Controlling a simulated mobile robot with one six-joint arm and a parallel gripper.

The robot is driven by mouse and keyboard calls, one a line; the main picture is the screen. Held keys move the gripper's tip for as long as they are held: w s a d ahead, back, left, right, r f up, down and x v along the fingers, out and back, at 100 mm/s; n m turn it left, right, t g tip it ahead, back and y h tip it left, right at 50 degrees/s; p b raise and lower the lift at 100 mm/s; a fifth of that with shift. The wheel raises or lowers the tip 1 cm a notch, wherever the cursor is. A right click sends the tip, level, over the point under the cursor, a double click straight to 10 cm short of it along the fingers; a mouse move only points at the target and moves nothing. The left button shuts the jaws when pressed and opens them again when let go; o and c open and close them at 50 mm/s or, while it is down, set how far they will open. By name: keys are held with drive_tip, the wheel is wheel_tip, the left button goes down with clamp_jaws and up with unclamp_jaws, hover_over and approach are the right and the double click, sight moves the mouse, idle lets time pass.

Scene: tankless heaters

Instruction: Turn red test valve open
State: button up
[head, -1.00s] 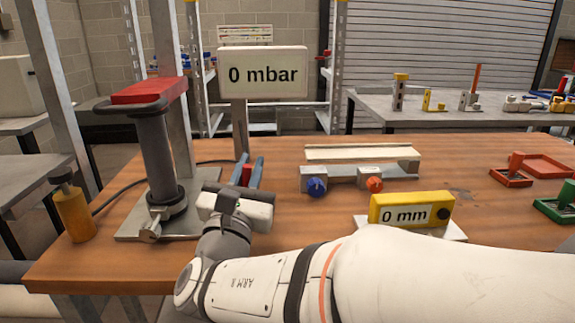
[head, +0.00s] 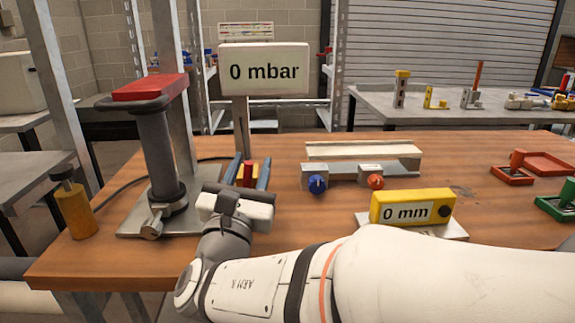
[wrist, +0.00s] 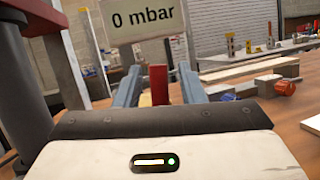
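The red test valve shows as a small upright red handle (head: 248,174) in the head view, with a bit of yellow at its base. My gripper (head: 250,172) is open, its two blue-grey fingers on either side of the red handle. In the wrist view the red handle (wrist: 158,84) stands between the fingers (wrist: 159,82), with a visible gap on each side. The lower part of the valve is hidden behind my gripper body. The sign (head: 264,70) above it reads 0 mbar.
A hand pump with a red-topped handle (head: 148,88) stands close left of my gripper. A yellow cylinder (head: 74,210) is farther left. Right are a block with blue (head: 317,183) and orange (head: 375,182) knobs and a yellow 0 mm gauge (head: 412,207).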

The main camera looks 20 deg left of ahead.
sight(246, 181)
drive_tip(key=p+v, duration=0.1)
drive_tip(key=v, duration=0.6)
drive_tip(key=shift+s+f, duration=0.1)
drive_tip(key=shift+s, duration=0.1)
